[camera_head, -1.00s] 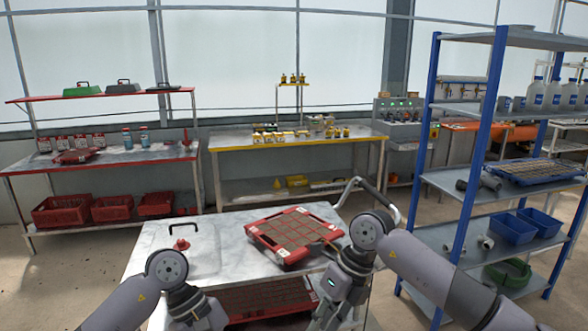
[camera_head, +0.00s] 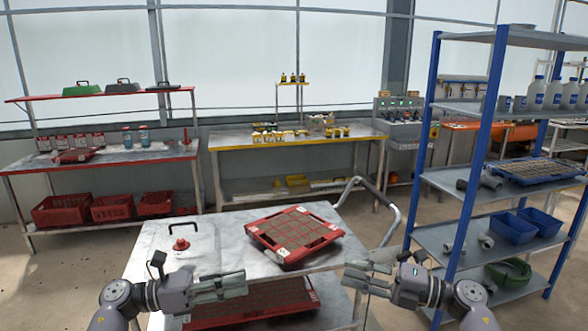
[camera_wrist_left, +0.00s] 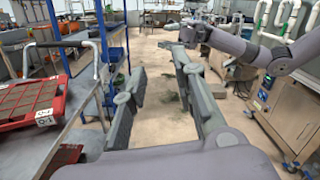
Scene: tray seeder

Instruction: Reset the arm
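My left gripper (camera_head: 246,282) is at the front of the head view, pointing right over the cart's near edge. In the left wrist view its two grey fingers (camera_wrist_left: 158,62) stand apart with nothing between them. My right gripper (camera_head: 346,275) faces it from the right, with a gap between its fingers and nothing held. It also shows in the left wrist view (camera_wrist_left: 190,36), ahead of the left fingers. The two grippers are apart from each other.
A metal cart (camera_head: 150,262) carries a red-framed tray (camera_head: 283,256) and a red-knobbed lid (camera_head: 181,244). A second red tray (camera_head: 255,312) is on its lower shelf. A blue-posted shelf (camera_head: 476,150) stands at the right. Benches line the back, with open floor between.

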